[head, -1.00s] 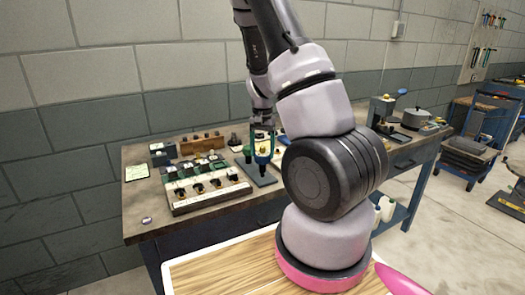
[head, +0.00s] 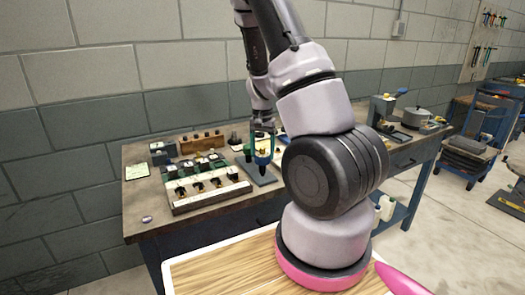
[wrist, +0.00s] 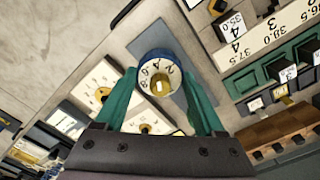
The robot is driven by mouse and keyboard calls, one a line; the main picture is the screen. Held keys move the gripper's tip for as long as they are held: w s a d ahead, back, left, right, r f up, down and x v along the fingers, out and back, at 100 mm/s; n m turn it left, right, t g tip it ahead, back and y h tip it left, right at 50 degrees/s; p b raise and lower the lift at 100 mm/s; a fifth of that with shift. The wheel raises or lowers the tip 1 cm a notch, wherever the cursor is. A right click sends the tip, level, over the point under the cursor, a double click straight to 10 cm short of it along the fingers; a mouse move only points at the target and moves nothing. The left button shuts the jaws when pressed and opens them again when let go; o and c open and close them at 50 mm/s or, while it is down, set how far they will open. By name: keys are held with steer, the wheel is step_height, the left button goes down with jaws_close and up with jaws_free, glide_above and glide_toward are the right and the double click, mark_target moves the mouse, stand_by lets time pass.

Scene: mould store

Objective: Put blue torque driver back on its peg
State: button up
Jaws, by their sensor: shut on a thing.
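My gripper (head: 263,152) is over the workbench, its green fingers pointing down. In the wrist view the fingers (wrist: 160,98) close on both sides of the blue torque driver (wrist: 174,62). The driver has a blue rim, a pale numbered face and a gold and white centre. In the head view the driver (head: 262,161) shows as a small blue body under the fingers, above a dark flat plate (head: 265,178). I cannot tell whether it touches the plate. Its lower end is hidden, and no peg for it can be made out clearly.
Left of the gripper stands a labelled rack (head: 212,200) with several dark pieces. A wooden block (head: 203,145) with several knobs is behind it. White dials with gold knobs (wrist: 152,118) lie close by in the wrist view. A pot (head: 415,118) stands farther right.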

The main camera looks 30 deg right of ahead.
steer(key=shift+f, duration=0.6)
steer(key=o, duration=1.5)
steer(key=shift+r, duration=3.75)
